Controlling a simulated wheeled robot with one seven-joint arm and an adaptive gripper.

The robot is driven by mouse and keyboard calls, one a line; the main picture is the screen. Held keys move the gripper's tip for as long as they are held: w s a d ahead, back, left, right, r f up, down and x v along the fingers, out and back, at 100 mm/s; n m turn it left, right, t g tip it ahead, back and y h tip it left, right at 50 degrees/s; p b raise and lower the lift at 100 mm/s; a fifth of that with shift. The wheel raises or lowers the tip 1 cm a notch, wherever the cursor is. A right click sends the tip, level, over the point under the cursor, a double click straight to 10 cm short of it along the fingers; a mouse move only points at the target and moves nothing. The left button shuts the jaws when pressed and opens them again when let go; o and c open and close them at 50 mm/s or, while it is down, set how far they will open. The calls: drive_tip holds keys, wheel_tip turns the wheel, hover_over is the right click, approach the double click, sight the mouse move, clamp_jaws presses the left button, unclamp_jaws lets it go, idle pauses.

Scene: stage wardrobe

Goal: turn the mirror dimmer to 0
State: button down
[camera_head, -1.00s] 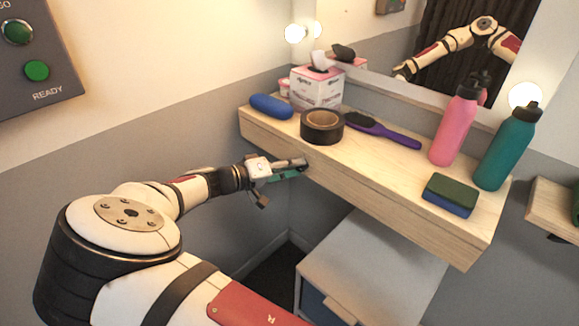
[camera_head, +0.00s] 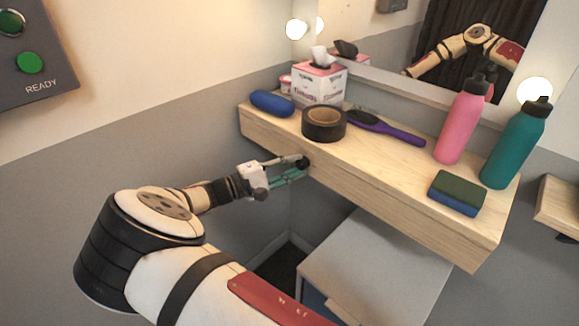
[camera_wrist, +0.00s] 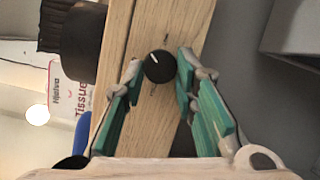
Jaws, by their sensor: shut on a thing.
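The mirror dimmer is a round black knob (camera_wrist: 160,66) with a white pointer line, on the front edge of the wooden shelf. In the wrist view it sits between the tips of my gripper (camera_wrist: 158,75), one green-padded finger on each side. The white line points up and to the left in that view. In the head view my gripper (camera_head: 292,168) reaches the shelf front (camera_head: 380,205) below the black tape roll, shut on the knob (camera_head: 303,162). The fingers partly cover the knob there. No dial marks can be read clearly.
On the shelf stand a blue case (camera_head: 272,103), a tape roll (camera_head: 324,123), a tissue box (camera_head: 320,84), a purple brush (camera_head: 385,129), a sponge (camera_head: 457,193), a pink bottle (camera_head: 461,122) and a teal bottle (camera_head: 516,145). A grey cabinet (camera_head: 375,265) stands below. Mirror bulbs are lit.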

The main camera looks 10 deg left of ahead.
drive_tip(key=n+t, duration=0.1)
drive_tip(key=n, duration=0.2)
drive_tip(key=shift+d+n+h, duration=0.1)
drive_tip(key=shift+n+h, duration=0.3)
drive_tip(key=shift+n+t, duration=0.9)
drive_tip(key=shift+n, duration=1.8)
drive_tip(key=c, duration=1.3)
unclamp_jaws()
drive_tip(key=shift+f, duration=0.15)
drive_tip(key=shift+s, duration=0.1)
drive_tip(key=v, duration=1.2)
